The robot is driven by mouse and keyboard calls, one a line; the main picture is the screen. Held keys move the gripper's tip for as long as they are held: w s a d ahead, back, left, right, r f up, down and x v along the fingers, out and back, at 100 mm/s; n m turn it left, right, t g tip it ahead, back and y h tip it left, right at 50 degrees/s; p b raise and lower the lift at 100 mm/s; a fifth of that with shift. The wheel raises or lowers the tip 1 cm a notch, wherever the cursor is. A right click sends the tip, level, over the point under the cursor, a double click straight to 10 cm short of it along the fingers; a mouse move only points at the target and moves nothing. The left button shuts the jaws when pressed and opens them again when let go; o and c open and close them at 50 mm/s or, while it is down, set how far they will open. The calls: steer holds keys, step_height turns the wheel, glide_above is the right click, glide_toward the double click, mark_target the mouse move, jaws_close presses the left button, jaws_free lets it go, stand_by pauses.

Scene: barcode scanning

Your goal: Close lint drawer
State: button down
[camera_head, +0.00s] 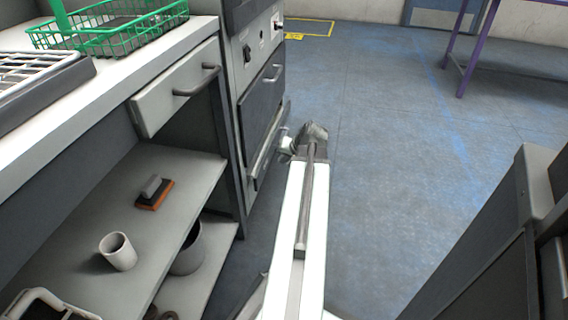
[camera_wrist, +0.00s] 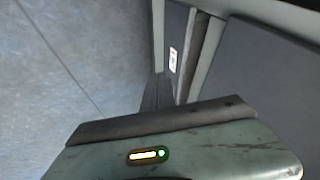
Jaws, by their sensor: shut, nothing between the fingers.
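A dark-fronted machine (camera_head: 262,105) stands left of centre in the head view. Low on its front is a light horizontal edge (camera_head: 268,148), which may be the lint drawer's front; I cannot tell for certain how far it stands out. My gripper (camera_head: 312,135) is at the end of my white arm, just right of that edge, and looks shut and empty. It partly hides the small pale part beside it, so contact is unclear. The wrist view shows grey panels and a narrow gap with a white label (camera_wrist: 173,58) close by; its lower part is filled by a greenish housing.
A counter with a grey drawer (camera_head: 165,95), a green basket (camera_head: 110,35) and open shelves holding a white cup (camera_head: 118,251) and a brush (camera_head: 154,192) lies left. A dark cabinet (camera_head: 500,250) stands at lower right. The blue-grey floor (camera_head: 400,150) between is clear.

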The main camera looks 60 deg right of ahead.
mark_target(265, 164)
steer(key=w+f, duration=0.1)
steer(key=w, duration=0.1)
steer(key=w+f+b, duration=0.1)
steer(key=w, duration=0.1)
steer(key=w+f+b, duration=0.1)
steer(key=w+f, duration=0.1)
steer(key=shift+w+a, duration=0.1)
steer(key=shift+w, duration=0.15)
